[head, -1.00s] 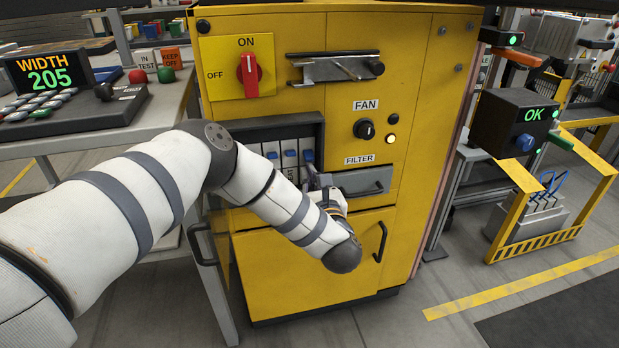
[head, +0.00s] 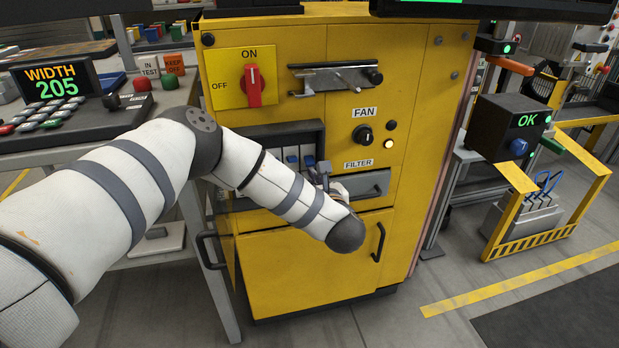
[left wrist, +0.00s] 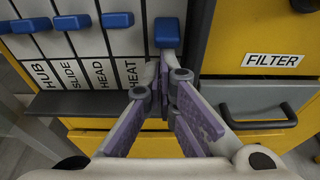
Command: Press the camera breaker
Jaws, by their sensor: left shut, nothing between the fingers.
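In the left wrist view a row of blue breaker levers stands on white strips labelled HUB, SLIDE, HEAD and HEAT. The rightmost lever (left wrist: 167,32) sits lower than its neighbours. The label on its strip is hidden behind my left gripper (left wrist: 163,78), so I cannot read whether it is the camera breaker. My left gripper is shut and empty, with its fingertips just below that lever; I cannot tell if they touch it. In the head view my left gripper (head: 323,172) is partly hidden by my own forearm, at the lower right of the breaker recess. My right gripper is not in view.
The breakers sit in a dark recess of a yellow cabinet (head: 420,110). A grey FILTER drawer (left wrist: 245,98) with a black handle is just right of my left gripper. Above are a red ON/OFF switch (head: 254,85) and a FAN knob (head: 362,134).

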